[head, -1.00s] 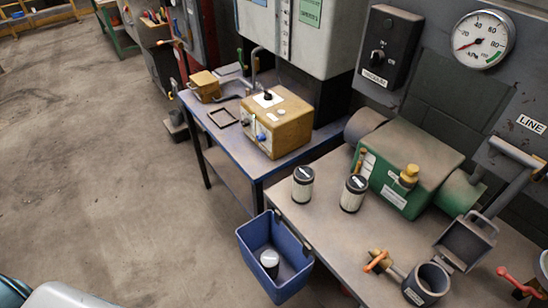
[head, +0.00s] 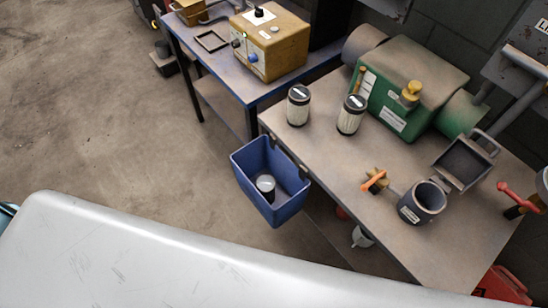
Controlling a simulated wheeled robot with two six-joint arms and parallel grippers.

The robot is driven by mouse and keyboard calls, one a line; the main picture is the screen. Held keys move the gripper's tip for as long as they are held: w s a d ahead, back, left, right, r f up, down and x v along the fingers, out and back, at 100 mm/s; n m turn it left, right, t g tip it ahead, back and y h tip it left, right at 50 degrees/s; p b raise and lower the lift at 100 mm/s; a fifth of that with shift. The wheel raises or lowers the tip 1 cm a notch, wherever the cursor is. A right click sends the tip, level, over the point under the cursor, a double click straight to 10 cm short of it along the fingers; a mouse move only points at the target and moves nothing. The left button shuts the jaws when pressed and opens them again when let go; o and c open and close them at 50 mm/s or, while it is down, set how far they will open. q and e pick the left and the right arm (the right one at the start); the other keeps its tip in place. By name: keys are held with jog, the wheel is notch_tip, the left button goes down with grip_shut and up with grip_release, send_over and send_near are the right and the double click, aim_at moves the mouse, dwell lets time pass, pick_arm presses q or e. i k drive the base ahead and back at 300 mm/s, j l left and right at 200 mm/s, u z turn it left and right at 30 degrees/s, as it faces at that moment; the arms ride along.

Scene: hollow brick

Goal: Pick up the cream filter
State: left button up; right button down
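Two filters with pale cream sides and black caps stand upright on the workbench (head: 330,170). One filter (head: 299,106) is near the bench's left edge, and the other filter (head: 350,115) is to its right, beside the green machine (head: 405,85). They stand apart. A third canister (head: 266,186), with a pale grey top and dark side, is in the blue bin (head: 248,158) hung at the bench edge; its side is too dark to tell its colour. Neither of my grippers is in view.
An open grey cylindrical housing (head: 421,204) with an orange-handled valve (head: 375,181) beside it is on the bench's right half. A red handle (head: 517,197) is farther right. A tan box (head: 268,42) stands on the blue table behind.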

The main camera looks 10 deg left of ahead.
aim_at(299, 96)
jog(key=k+l+z, duration=0.1)
jog(key=k+z, duration=0.15)
jog(key=z, duration=0.15)
jog(key=k+l+z, duration=0.15)
jog(key=z, duration=0.2)
jog(key=j+u, duration=0.5)
jog(key=j, duration=0.2)
